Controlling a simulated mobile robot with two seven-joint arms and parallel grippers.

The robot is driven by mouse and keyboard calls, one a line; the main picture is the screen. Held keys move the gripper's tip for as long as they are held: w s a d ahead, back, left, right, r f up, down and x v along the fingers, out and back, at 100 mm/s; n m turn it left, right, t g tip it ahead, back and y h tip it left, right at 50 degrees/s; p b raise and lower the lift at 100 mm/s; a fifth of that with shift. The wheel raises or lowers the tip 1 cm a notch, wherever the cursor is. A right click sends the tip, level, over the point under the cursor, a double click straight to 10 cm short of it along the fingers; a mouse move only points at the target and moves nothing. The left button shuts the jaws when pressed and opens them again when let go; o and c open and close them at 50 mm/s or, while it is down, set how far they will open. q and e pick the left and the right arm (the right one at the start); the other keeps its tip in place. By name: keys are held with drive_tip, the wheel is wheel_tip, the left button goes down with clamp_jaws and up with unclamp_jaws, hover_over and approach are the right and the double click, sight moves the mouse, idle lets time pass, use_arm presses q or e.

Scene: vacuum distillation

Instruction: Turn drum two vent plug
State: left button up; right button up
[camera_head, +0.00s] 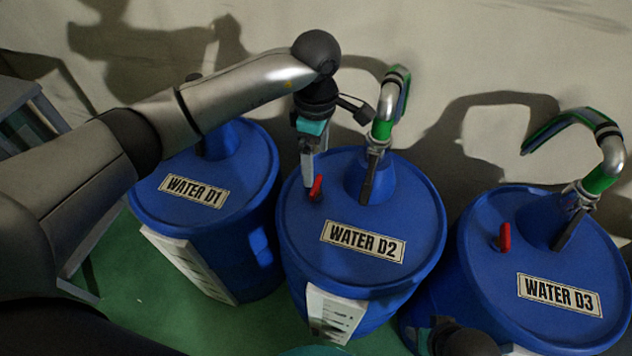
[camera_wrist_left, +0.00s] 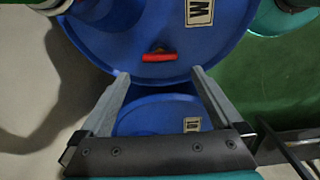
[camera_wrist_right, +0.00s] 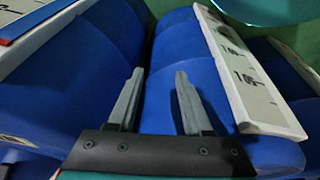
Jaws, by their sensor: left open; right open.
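The blue drum labelled WATER D2 (camera_head: 408,222) stands in the middle of the head view. Its red vent plug (camera_head: 316,187) sits on the lid's left side. My left gripper (camera_head: 308,168) hangs close to that plug, fingers pointing down. In the left wrist view the red plug (camera_wrist_left: 159,57) shows just beyond the open fingertips of the left gripper (camera_wrist_left: 160,73), roughly centred between them. I cannot tell that either finger touches it. My right gripper (camera_wrist_right: 160,73) is open and empty, with blue drum sides and a white label beyond its fingers.
Drum WATER D1 (camera_head: 258,165) stands at left and WATER D3 (camera_head: 485,225) at right, with its own red plug (camera_head: 504,237). Metal pipes with green bands (camera_head: 381,130) rise from the D2 and D3 lids. A pale wall is close behind; the floor is green.

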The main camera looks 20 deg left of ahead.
sight(316, 184)
use_arm(q)
wheel_tip(316, 184, down, 5)
drive_tip(key=shift+r+b, duration=0.1)
drive_tip(key=shift+b, duration=0.8)
drive_tip(key=shift+f+b, duration=0.45)
drive_tip(key=shift+f, duration=0.8)
use_arm(e)
wheel_tip(316, 184, up, 6)
drive_tip(key=t, duration=0.1)
drive_tip(key=shift+w+r, duration=0.15)
drive_tip(key=shift+w, duration=0.25)
use_arm(q)
drive_tip(key=c, duration=1.2)
drive_tip(key=shift+c, duration=0.2)
